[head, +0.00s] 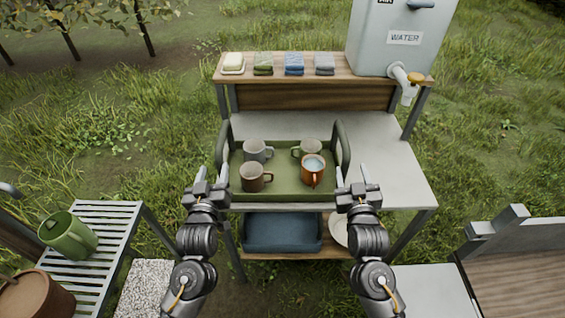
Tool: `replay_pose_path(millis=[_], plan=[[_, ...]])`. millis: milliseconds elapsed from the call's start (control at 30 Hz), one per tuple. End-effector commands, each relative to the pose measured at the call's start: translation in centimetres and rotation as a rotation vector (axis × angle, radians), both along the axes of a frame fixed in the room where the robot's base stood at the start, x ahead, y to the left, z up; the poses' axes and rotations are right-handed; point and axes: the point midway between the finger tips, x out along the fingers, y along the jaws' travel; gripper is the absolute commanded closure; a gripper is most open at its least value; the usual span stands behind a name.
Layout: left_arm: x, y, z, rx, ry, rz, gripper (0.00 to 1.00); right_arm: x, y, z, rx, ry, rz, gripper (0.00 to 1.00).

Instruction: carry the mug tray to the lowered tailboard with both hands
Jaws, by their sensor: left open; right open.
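The green mug tray (284,188) sits on the grey table of a wash stand, with a raised handle at its left and right ends. It holds several mugs: a grey one (254,151), a brown one (251,178), a green one (308,148) and an orange one (312,172) with pale liquid inside. My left gripper (212,174) is open just in front of the tray's left end. My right gripper (353,175) is open just in front of its right end. Both look empty. A planked wooden surface with a grey frame (520,268), possibly the tailboard, is at the lower right.
A water tank (400,42) with a tap and a shelf (336,68) with soap and folded cloths stand behind the tray. A blue bin (282,232) and a plate (339,230) sit below. A slatted rack (98,255) with a green can (68,235) is left.

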Motion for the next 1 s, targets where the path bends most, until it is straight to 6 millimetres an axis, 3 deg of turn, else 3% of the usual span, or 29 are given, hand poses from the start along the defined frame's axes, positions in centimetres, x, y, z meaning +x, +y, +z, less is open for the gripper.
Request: replay_pose_path(millis=[267,700,1000], plan=[[0.8,0.0,0.0,0.002,0.0,-0.001,0.5,0.8,0.0,0.0,0.001,0.0,0.001,0.5],[7.9,0.1,0.0,0.002,0.001,0.0,0.5,7.9,0.0,0.0,0.0,0.001,0.001,0.5],[10.6,0.1,0.0,0.001,0.002,-0.001,0.5,10.6,0.0,0.0,0.001,0.003,0.0,0.5]])
